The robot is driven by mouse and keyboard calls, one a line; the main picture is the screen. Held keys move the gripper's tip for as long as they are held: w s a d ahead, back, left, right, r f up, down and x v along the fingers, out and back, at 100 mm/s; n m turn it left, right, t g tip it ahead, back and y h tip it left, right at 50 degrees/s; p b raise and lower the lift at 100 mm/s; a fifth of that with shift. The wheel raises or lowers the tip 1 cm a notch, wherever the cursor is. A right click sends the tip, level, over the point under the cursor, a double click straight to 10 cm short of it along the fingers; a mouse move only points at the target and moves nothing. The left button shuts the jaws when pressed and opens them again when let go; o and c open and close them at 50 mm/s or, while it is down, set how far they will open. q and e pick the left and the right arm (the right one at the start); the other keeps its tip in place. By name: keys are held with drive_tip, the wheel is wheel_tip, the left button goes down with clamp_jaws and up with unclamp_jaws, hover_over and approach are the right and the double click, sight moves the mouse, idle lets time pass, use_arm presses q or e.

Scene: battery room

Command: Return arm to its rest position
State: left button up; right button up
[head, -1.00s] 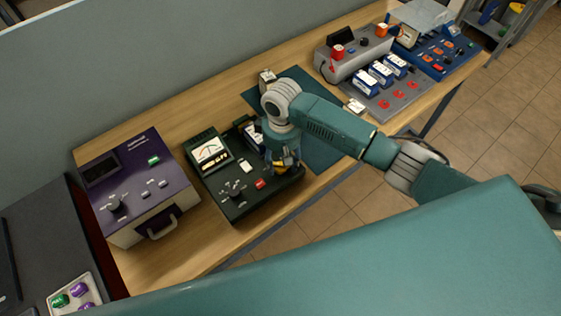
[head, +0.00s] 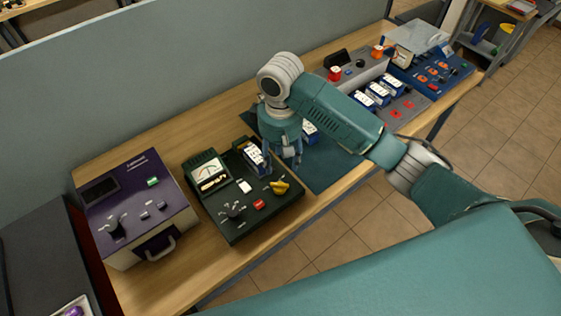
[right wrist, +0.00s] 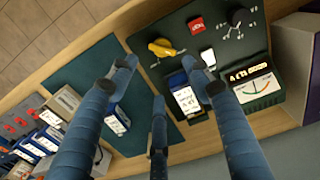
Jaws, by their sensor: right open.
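The gripper is apart from the yellow knob. My left gripper is not in view.
A purple device (head: 135,200) stands left of the tester. Another battery (right wrist: 117,121) is on the dark green mat (head: 327,172). A grey rack (head: 410,106) with several batteries and a blue panel (head: 437,68) are at the far right. A grey partition (head: 130,85) runs behind the bench.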

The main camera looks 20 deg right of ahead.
drive_tip(key=shift+f, duration=0.1)
idle(0.3)
drive_tip(key=s+a+f+t+y, duration=0.1)
drive_tip(key=s+a+f, duration=0.25)
drive_tip(key=s, duration=0.25)
drive_tip(key=s+a+f+t+y, duration=0.1)
drive_tip(key=s+a+f+y, duration=0.1)
drive_tip(key=s+f, duration=0.35)
drive_tip(key=s+d+r+m+t+h, duration=0.2)
drive_tip(key=s+d+h, duration=0.1)
drive_tip(key=s+d, duration=0.8)
drive_tip(key=s+f+g+b, duration=0.3)
drive_tip(key=f+b, duration=0.6)
drive_tip(key=f, duration=2.7)
drive_tip(key=s+d+f+b, duration=0.2)
drive_tip(key=s+f+b, duration=0.3)
drive_tip(key=s+f, duration=1.2)
wheel_tip(320, 180, down, 4)
drive_tip(key=shift+s+d, duration=0.3)
